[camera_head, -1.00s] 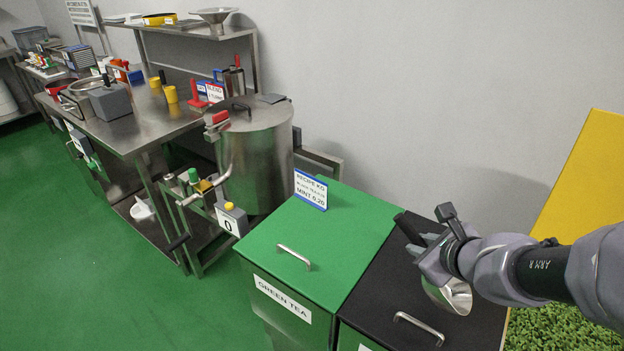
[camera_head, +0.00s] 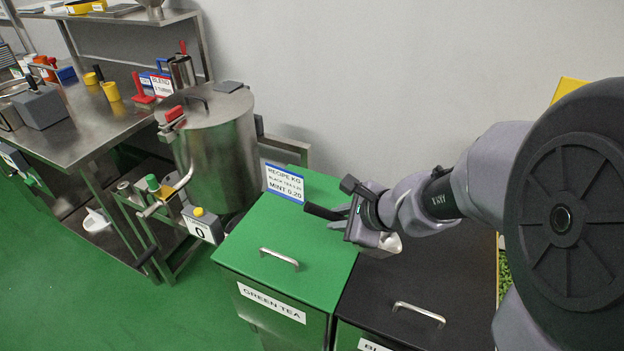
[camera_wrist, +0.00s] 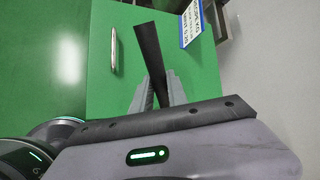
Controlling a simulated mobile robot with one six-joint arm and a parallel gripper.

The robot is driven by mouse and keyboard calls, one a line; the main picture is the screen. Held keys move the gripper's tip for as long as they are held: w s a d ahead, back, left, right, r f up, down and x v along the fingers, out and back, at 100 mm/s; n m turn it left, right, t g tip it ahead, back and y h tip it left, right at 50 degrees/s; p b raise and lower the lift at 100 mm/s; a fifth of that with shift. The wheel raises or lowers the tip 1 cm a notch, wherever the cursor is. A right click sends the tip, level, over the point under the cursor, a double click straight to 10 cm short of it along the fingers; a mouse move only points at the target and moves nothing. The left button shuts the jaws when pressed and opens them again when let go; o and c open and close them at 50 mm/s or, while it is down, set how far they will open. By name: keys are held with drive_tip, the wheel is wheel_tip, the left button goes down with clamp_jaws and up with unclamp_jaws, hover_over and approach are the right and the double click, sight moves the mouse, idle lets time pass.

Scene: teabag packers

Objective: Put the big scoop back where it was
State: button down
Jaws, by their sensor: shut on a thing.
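The big scoop is in my gripper (camera_head: 345,212). In the head view its black handle (camera_head: 322,212) sticks out to the left and part of its shiny metal bowl (camera_head: 388,245) shows below my wrist. In the wrist view the black handle (camera_wrist: 150,60) lies between my two grey fingers (camera_wrist: 158,92), which are shut on it. The bowl is hidden in the wrist view. The gripper holds the scoop above the bins, over the right part of the green lid (camera_head: 285,235) and the edge of the black lid (camera_head: 420,285).
A recipe sign (camera_head: 284,184) stands at the back of the green lid, close to the handle. The lids have metal handles (camera_head: 279,258). A steel drum (camera_head: 215,150) and a steel bench (camera_head: 90,130) stand to the left. Green floor (camera_head: 60,300) is clear at front left.

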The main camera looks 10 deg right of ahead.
sight(352, 249)
drive_tip(key=s+f+n, duration=0.1)
drive_tip(key=s+n, duration=0.1)
drive_tip(key=s+d+f+n+g, duration=0.1)
drive_tip(key=n, duration=0.1)
drive_tip(key=s+f+n+g, duration=0.1)
drive_tip(key=s+n, duration=0.1)
drive_tip(key=n, duration=0.1)
drive_tip(key=shift+s+d+f+y, duration=0.25)
drive_tip(key=shift+s+d+y, duration=0.05)
drive_tip(key=shift+y, duration=0.1)
drive_tip(key=s+f+n+g, duration=0.1)
drive_tip(key=s+f+n, duration=0.2)
drive_tip(key=s+n, duration=0.35)
drive_tip(key=shift+n+y, duration=0.3)
drive_tip(key=shift+n, duration=0.25)
drive_tip(key=w+a+p, duration=0.2)
drive_tip(key=w, duration=0.3)
drive_tip(key=w+a+f+p, duration=0.1)
drive_tip(key=w+a+p, duration=0.1)
drive_tip(key=w+p, duration=0.1)
drive_tip(key=w+a+p, duration=0.1)
drive_tip(key=w+p, duration=0.2)
drive_tip(key=w, duration=0.3)
drive_tip(key=shift+w+a+f, duration=0.2)
drive_tip(key=shift+w+a, duration=0.1)
drive_tip(key=shift+a, duration=0.1)
drive_tip(key=shift+f+b, duration=0.8)
drive_tip(key=shift+f, duration=1)
drive_tip(key=shift+f, duration=0.1)
